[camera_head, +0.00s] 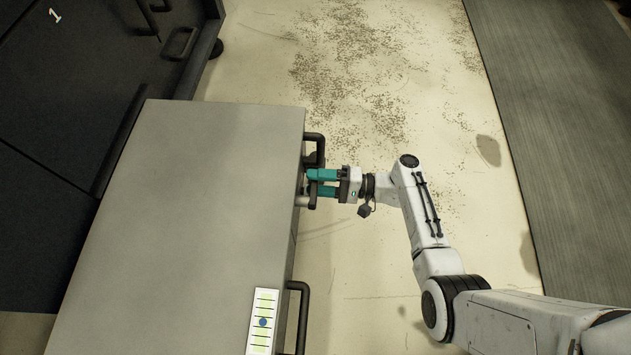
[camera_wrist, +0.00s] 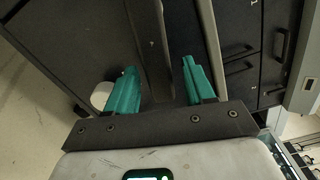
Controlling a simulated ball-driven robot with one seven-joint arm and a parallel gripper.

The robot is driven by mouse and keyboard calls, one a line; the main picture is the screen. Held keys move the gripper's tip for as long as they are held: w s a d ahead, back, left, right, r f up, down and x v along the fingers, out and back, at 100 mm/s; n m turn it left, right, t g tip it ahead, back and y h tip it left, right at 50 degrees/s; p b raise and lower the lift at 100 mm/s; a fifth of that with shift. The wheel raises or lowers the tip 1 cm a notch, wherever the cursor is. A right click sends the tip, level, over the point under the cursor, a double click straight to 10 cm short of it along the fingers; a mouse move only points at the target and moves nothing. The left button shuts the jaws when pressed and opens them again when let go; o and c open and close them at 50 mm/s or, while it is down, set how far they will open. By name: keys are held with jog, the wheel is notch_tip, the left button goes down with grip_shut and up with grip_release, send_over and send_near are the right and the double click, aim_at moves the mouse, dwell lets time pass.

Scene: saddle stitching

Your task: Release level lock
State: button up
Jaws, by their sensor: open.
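My gripper (camera_head: 312,182) has teal fingers and is at the right side of the grey-topped cabinet (camera_head: 205,190), close to its upper black handle (camera_head: 320,150). In the wrist view my gripper (camera_wrist: 160,70) is open, with a dark upright bar (camera_wrist: 153,45) showing between the fingers. I cannot tell whether the fingers touch it. A pale round knob (camera_wrist: 102,96) shows just left of the left finger. A strip with a blue dot (camera_head: 263,322) lies on the cabinet top near the front right. I cannot tell for sure which part is the level lock.
A second black handle (camera_head: 302,310) sticks out lower on the cabinet's right side. A dark cabinet (camera_head: 70,90) stands at the left.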

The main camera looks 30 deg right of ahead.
jog(key=shift+w+a, duration=0.2)
jog(key=shift+a, duration=0.15)
jog(key=shift+c, duration=0.3)
grip_shut()
jog(key=shift+s, duration=0.1)
